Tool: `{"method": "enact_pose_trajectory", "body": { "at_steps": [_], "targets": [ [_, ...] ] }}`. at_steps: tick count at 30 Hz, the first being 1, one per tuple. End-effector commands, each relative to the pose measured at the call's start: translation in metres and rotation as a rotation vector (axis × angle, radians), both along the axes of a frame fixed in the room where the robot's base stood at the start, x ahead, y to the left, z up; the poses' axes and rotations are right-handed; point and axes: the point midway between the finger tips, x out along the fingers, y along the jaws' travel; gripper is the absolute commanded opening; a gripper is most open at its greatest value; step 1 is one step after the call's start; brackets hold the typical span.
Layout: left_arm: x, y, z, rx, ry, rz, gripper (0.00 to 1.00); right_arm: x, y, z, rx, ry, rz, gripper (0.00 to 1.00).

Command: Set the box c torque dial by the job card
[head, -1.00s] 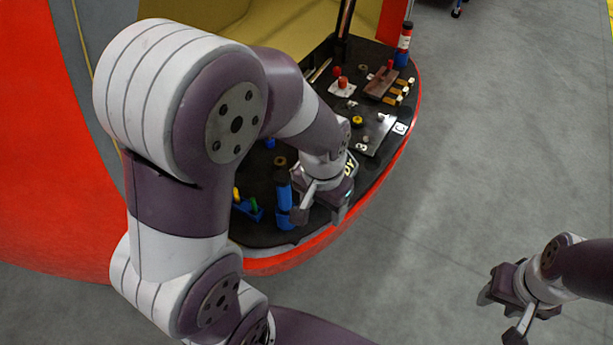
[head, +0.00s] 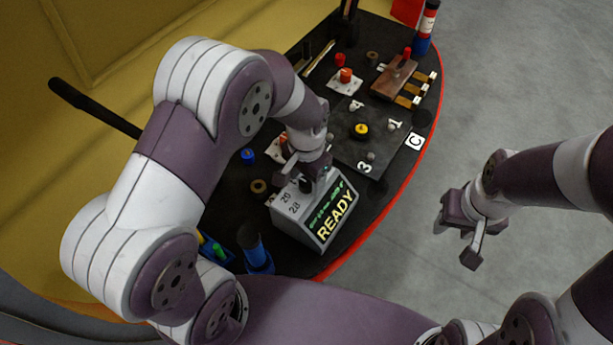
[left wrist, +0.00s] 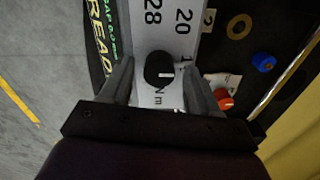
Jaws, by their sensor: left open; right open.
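A grey box with a lit green and yellow READY display (head: 325,220) stands on the black console, with numbers such as 20 and 28 on its top. My left gripper (head: 305,180) is over this top face. In the left wrist view, its open fingers (left wrist: 160,88) stand either side of a black round dial (left wrist: 160,70) with a white pointer mark, "Nm" printed below. I cannot tell whether they touch it. My right gripper (head: 463,230) is open and empty, over the floor. I cannot make out a job card.
A yellow-topped knob (head: 360,130) is on the dark plate. Red knobs (head: 345,75), a brown block (head: 394,78), a red and blue cylinder (head: 425,25) and a blue cylinder (head: 255,250) crowd the console. The red rim (head: 408,165) edges it; grey floor lies right.

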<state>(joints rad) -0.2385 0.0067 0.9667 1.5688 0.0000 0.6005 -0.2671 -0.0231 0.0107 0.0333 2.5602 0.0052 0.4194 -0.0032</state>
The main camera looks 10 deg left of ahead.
Motion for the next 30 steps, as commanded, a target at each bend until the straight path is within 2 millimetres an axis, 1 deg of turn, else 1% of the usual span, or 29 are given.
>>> {"method": "enact_pose_trajectory", "body": {
  "at_steps": [7,8,9,11,12,13,23,30],
  "targets": [
    [0.000,0.000,-0.001,0.000,-0.001,0.000,0.61,0.000,0.000,0.000,0.000,0.000,0.000,0.43],
    [0.000,0.000,-0.001,0.000,-0.001,0.000,0.55,0.000,0.000,0.000,0.000,0.000,0.000,0.43],
    [0.000,0.000,-0.001,0.000,-0.001,0.000,0.42,0.000,0.000,0.000,0.000,0.000,0.000,0.43],
    [0.000,0.000,-0.001,0.000,-0.001,0.000,0.22,0.000,0.000,0.000,0.000,0.000,0.000,0.43],
    [0.000,0.000,-0.001,0.000,-0.001,0.000,0.09,0.000,0.000,0.000,0.000,0.000,0.000,0.43],
    [0.000,0.000,-0.001,0.000,-0.001,0.000,0.05,0.000,0.000,0.000,0.000,0.000,0.000,0.43],
    [0.001,0.000,0.001,0.000,-0.001,0.035,0.05,0.000,0.000,0.005,0.000,0.000,0.000,0.43],
    [0.000,0.000,0.003,0.001,0.001,0.174,0.05,0.000,0.000,0.018,0.000,0.000,0.000,0.43]
  ]
}}
